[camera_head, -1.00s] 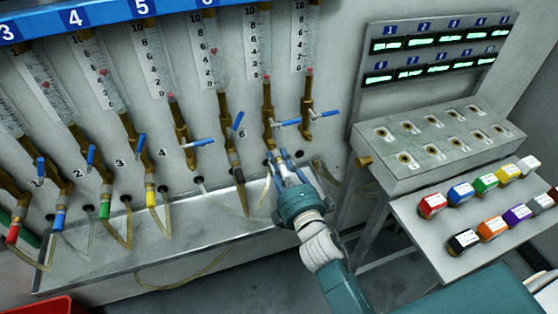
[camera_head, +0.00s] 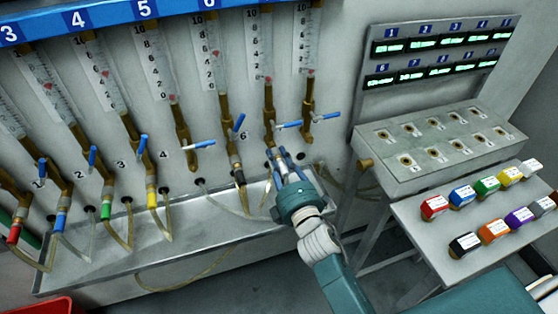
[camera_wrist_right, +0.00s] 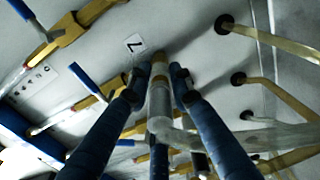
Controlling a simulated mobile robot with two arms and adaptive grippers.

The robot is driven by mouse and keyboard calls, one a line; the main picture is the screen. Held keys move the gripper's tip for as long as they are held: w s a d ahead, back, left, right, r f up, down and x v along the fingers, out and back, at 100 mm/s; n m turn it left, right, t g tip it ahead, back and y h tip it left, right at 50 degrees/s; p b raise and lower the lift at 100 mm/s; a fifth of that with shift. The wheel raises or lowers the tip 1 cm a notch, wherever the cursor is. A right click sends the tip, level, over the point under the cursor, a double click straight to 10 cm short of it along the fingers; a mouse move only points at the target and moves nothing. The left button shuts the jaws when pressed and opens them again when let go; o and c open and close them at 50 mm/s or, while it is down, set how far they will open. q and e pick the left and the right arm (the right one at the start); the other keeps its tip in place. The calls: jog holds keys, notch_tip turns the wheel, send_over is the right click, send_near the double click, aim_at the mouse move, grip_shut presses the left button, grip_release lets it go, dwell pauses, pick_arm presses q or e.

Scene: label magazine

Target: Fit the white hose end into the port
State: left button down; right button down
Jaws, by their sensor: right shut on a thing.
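In the head view my right gripper (camera_head: 277,155) is at the lower end of a brass outlet pipe (camera_head: 268,122), right of the label 6. In the right wrist view my right gripper (camera_wrist_right: 160,78) has its two blue fingers closed on either side of the white hose end (camera_wrist_right: 159,102). A pale hose (camera_wrist_right: 220,138) trails from it to the right. The hose end is roughly in line with the brass port just beyond the fingertips, near the label 7. The fingers partly hide this spot, so I cannot tell whether the two touch. My left gripper is not in view.
Neighbouring brass outlets carry hoses with red (camera_head: 14,234), blue (camera_head: 59,222), green (camera_head: 105,211), yellow (camera_head: 151,199) and dark (camera_head: 239,178) ends. Blue valve handles (camera_head: 289,125) stick out close to my gripper. A metal trough (camera_head: 110,277) lies below. A sloped shelf (camera_head: 420,245) with coloured blocks stands right.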

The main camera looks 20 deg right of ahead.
aim_at(286, 176)
jog(key=shift+w, duration=0.35)
jog(key=c, duration=1.5)
grip_release()
jog(key=shift+o, duration=0.2)
jog(key=s, duration=1.2)
jog(key=shift+d, duration=0.15)
